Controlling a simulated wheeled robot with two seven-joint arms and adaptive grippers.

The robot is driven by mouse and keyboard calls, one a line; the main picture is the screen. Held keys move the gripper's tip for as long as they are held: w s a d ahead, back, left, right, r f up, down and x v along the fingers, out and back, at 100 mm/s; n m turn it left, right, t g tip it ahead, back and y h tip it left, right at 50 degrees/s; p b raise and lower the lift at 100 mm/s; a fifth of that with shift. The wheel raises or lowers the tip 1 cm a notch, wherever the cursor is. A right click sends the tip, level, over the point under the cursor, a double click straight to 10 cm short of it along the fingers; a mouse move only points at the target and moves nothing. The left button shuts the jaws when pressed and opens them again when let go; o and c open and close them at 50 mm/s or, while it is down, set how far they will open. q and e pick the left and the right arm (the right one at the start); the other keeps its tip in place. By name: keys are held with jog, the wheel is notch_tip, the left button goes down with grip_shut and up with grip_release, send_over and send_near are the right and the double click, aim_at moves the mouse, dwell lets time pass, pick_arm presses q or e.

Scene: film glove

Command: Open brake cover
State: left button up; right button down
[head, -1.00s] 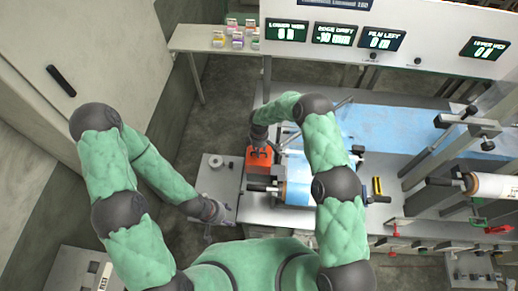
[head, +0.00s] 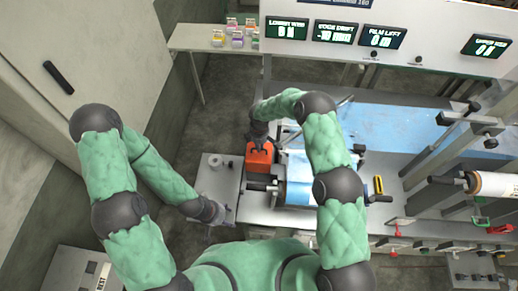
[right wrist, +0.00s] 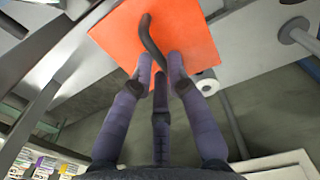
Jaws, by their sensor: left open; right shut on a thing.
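The brake cover (head: 260,159) is an orange box-like cover at the left edge of the machine in the head view. In the right wrist view the orange cover (right wrist: 190,35) fills the top middle, with a dark curved handle (right wrist: 150,42) on it. My right gripper (right wrist: 160,75) is shut on the handle, its fingers around its lower part. In the head view my right gripper (head: 260,143) is at the cover's top. My left gripper (head: 214,224) is low, beside the small grey table, open and away from the cover.
A small grey table (head: 212,182) with a white roll (head: 215,161) stands left of the machine. Blue film (head: 385,130) runs over the machine bed. A shelf (head: 190,38) with several small coloured boxes is at the back left. A yellow-handled tool (head: 379,185) lies right of the cover.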

jog(key=w+d+b, duration=0.1)
jog(key=w+b, duration=0.7)
jog(key=b, duration=0.3)
jog(key=shift+w+d+r, duration=0.15)
jog(key=shift+w+d, duration=0.15)
jog(key=shift+d, duration=0.05)
jog(key=c, duration=1.2)
grip_release()
jog(key=shift+w+r, duration=0.1)
notch_tip(320, 180, up, 12)
